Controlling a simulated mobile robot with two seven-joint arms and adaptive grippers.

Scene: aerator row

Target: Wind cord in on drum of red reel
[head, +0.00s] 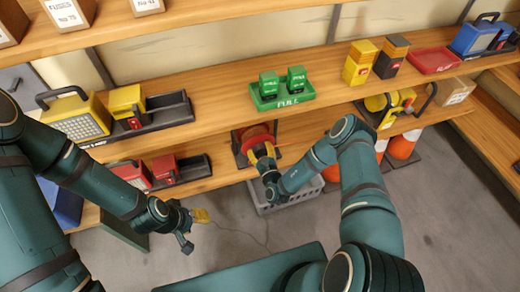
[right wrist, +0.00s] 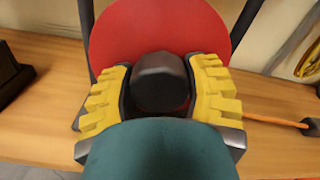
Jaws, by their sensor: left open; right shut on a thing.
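The red reel (head: 256,134) stands in a dark frame on the lower shelf, left of the middle; its red disc (right wrist: 188,28) fills the top of the right wrist view. My right gripper (head: 264,152) is shut on a dark knob (right wrist: 161,82) in front of the disc, with one yellow finger pad on each side. A short stretch of orange cord (right wrist: 272,120) runs right from beside the gripper to a dark end piece (right wrist: 313,126). The drum is mostly hidden. My left gripper (head: 192,228) is open and empty, over the floor in front of the shelves.
A grey crate (head: 290,197) stands under the reel. A green tray (head: 283,98) with two green packs sits on the shelf above. Red boxes (head: 147,171) sit left of the reel. Orange cones (head: 404,146) stand at right. A thin line crosses the floor; I cannot tell what it is.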

